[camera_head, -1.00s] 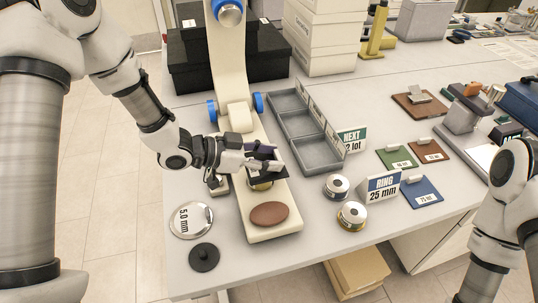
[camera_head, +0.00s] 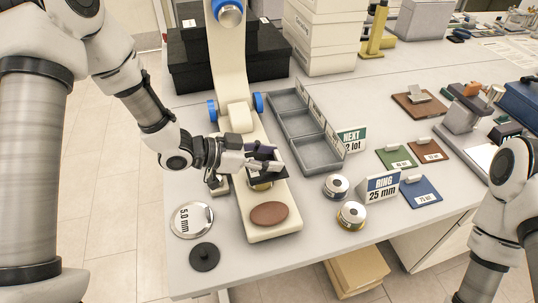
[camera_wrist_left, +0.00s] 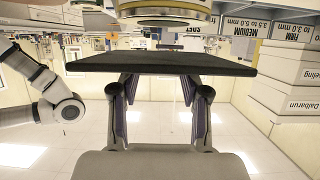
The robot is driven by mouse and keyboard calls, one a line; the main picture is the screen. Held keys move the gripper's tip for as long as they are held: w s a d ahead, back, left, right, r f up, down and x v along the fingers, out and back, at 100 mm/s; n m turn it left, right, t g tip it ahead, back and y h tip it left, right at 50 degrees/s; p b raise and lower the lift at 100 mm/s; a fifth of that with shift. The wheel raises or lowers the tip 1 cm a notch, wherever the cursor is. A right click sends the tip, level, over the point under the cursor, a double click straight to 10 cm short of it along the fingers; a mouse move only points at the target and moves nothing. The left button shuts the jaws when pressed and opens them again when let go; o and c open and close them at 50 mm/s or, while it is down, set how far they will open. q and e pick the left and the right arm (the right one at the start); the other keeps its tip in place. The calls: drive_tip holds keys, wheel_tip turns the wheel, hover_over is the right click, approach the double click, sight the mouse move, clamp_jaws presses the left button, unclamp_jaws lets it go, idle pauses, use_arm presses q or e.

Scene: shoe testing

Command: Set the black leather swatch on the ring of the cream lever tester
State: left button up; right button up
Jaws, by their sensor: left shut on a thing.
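The black leather swatch (camera_head: 267,174) is a thin dark square held flat over the cream lever tester (camera_head: 231,85). It also shows edge-on in the left wrist view (camera_wrist_left: 160,63). My left gripper (camera_head: 266,158) is shut on the swatch. The tester's gold-rimmed ring (camera_head: 261,186) sits under the swatch, mostly hidden by it. In the left wrist view, where the room appears upside down, a round gold-edged part (camera_wrist_left: 165,20) lies across a narrow gap from the swatch. My right arm is at the right edge; its gripper is out of view.
A brown oval pad (camera_head: 269,215) lies at the tester's front end. A grey compartment tray (camera_head: 303,130), two loose rings (camera_head: 352,215) and a RING 25 mm sign (camera_head: 382,187) stand to the right. A 5.0 mm disc (camera_head: 191,220) and a black disc (camera_head: 204,257) lie front left.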

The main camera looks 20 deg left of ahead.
use_arm(q)
drive_tip(key=shift+f+b, duration=0.75)
drive_tip(key=shift+f, duration=0.3)
drive_tip(key=o, duration=1)
drive_tip(key=shift+a, duration=0.1)
drive_tip(key=v, duration=1.2)
